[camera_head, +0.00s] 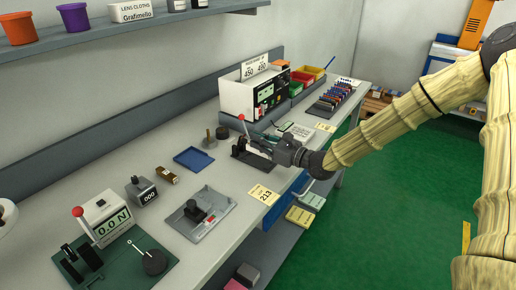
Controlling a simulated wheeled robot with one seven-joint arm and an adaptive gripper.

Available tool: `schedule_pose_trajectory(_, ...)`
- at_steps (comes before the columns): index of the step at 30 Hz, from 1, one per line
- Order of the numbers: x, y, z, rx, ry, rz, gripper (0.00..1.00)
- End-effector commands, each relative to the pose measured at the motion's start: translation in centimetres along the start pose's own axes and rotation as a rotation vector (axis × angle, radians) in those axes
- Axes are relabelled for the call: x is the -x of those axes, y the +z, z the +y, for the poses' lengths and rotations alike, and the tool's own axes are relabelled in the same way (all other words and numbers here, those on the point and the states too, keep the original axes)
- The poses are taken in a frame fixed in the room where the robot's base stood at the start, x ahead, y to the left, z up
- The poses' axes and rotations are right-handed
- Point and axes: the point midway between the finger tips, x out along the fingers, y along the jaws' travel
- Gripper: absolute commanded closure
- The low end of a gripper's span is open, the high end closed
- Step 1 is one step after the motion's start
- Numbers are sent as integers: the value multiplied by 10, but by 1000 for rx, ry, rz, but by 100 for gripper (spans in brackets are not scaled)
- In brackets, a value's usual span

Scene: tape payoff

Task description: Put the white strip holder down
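A small white piece (261,147), which looks like the white strip holder, shows at the tip of my gripper (276,149). My gripper reaches in from the right, low over the bench. The white piece is over or against a black fixture (249,157) that has a lever with a red knob. I cannot tell whether the piece rests on the fixture or is held above it. The fingers are dark and small, so whether they are closed on the piece is not clear.
A blue tray (193,159) lies left of the fixture. A grey plate with a black block (201,215) and a yellow card (263,195) marked 213 are nearer. A white instrument box (252,92) stands behind. A force gauge (104,219) stands front left. Some grey bench is bare between them.

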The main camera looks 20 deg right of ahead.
Motion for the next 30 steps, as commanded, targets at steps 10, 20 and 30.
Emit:
schedule_pose_trajectory(10, -4, -30, -3, 1, 1, 2, 100)
schedule_pose_trajectory(20, -4, -35, -3, 1, 0, 0, 100)
schedule_pose_trajectory(30, -4, -38, -3, 1, 0, 0, 73)
